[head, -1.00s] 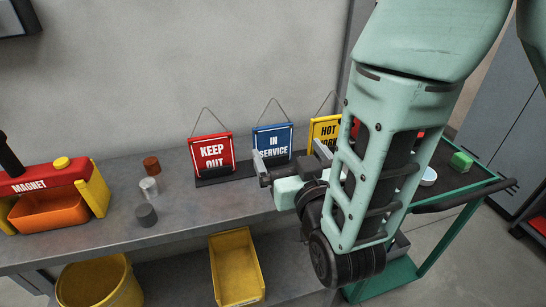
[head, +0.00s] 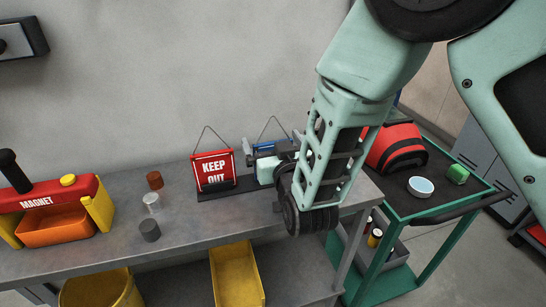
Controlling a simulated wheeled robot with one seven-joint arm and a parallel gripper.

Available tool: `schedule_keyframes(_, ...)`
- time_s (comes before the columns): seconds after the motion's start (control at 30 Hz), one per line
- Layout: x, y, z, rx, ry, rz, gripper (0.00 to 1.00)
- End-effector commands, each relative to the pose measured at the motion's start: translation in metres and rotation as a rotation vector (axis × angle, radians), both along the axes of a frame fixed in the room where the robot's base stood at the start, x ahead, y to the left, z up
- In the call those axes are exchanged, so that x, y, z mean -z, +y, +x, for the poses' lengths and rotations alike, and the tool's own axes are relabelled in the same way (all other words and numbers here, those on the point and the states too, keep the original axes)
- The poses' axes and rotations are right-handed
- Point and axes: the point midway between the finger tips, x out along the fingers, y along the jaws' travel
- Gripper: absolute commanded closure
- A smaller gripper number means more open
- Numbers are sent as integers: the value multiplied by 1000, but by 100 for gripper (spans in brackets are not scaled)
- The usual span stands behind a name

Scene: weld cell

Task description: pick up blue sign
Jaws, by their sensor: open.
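The blue sign (head: 263,147) hangs by a cord on a dark stand (head: 246,184) at the back of the grey workbench. My gripper (head: 256,152) is in front of it and hides most of its face; only a strip at the top shows. The jaws are open, with one finger at the left side of the blue sign. I cannot tell whether they touch the sign. The red KEEP OUT sign (head: 211,167) stands just to the left on the same stand. The yellow sign is hidden behind my arm.
A red magnet unit (head: 50,200) with an orange tray (head: 55,226) stands at the left. Several small cylinders, one grey (head: 150,230), lie on the bench (head: 110,260).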

Motion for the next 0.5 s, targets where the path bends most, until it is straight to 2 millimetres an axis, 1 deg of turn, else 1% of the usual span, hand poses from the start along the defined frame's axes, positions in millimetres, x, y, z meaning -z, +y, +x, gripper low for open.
schedule_keyframes(0.1, 0, 0, 0, 0, 0, 0, 0)
schedule_keyframes(0.13, 0, 0, 0, 0, 0, 0, 3)
schedule_keyframes(0.17, 0, 0, 0, 0, 0, 0, 11)
schedule_keyframes(0.2, 0, 0, 0, 0, 0, 0, 22)
schedule_keyframes(0.27, 0, 0, 0, 0, 0, 0, 39)
schedule_keyframes(0.3, 0, 0, 0, 0, 0, 0, 40)
schedule_keyframes(0.5, 0, 0, 0, 0, -1, 0, 40)
